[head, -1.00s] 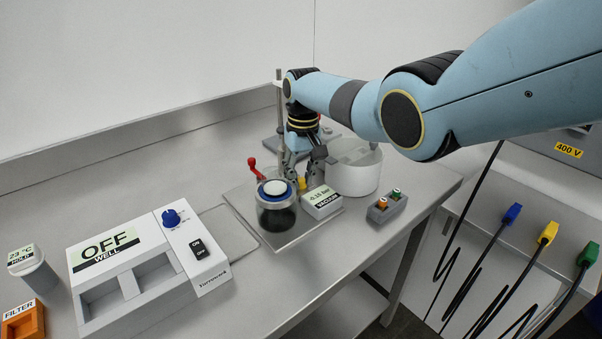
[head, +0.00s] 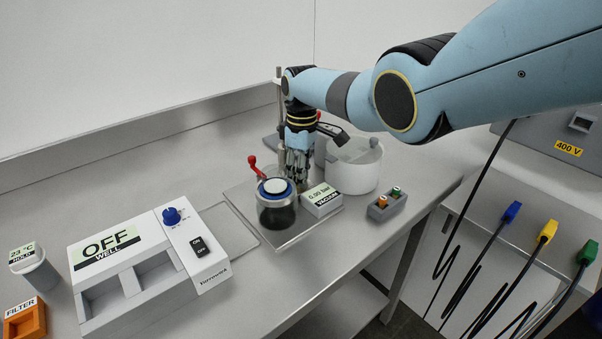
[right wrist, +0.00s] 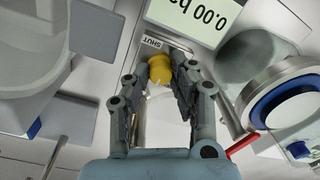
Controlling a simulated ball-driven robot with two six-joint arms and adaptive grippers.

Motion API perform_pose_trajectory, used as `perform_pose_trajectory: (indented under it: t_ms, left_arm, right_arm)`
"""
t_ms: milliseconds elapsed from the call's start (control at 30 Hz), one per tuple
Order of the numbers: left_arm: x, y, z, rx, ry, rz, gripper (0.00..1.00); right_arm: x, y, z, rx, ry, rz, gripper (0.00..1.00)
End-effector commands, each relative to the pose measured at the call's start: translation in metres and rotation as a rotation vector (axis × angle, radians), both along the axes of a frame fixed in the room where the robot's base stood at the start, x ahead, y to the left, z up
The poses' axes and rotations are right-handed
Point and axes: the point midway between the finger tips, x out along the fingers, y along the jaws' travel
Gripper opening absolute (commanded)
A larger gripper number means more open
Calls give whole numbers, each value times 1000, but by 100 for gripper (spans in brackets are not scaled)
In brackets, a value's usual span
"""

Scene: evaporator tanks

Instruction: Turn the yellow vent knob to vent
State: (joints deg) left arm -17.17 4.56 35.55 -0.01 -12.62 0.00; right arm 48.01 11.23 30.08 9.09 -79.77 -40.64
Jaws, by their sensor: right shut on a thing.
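The yellow vent knob (right wrist: 160,68) shows in the right wrist view between the fingertips of my right gripper (right wrist: 167,76). The gripper is shut on it. A SHUT label (right wrist: 152,42) lies just above the knob in that view; the other marking is hidden, and I cannot make out the knob's pointer. In the head view my right gripper (head: 296,176) reaches down behind the blue-rimmed jar (head: 277,212) and hides the knob. My left gripper is not in view.
A red-handled valve (head: 254,164) stands left of the gripper. A white round tank (head: 355,172) is close on the right. A grey block with orange and green buttons (head: 386,206) sits in front. A white heater unit reading OFF (head: 150,262) stands at left.

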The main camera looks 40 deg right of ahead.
Motion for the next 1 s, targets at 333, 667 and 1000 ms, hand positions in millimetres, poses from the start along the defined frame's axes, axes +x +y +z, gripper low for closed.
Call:
perform_pose_trajectory:
  t_ms: [333,667,1000]
  left_arm:
    - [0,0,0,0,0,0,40]
    - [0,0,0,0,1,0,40]
    - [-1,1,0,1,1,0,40]
  right_arm:
    - [1,1,0,1,-2,34,0]
    - [0,1,0,2,-1,33,33]
    - [0,0,0,1,-1,32,46]
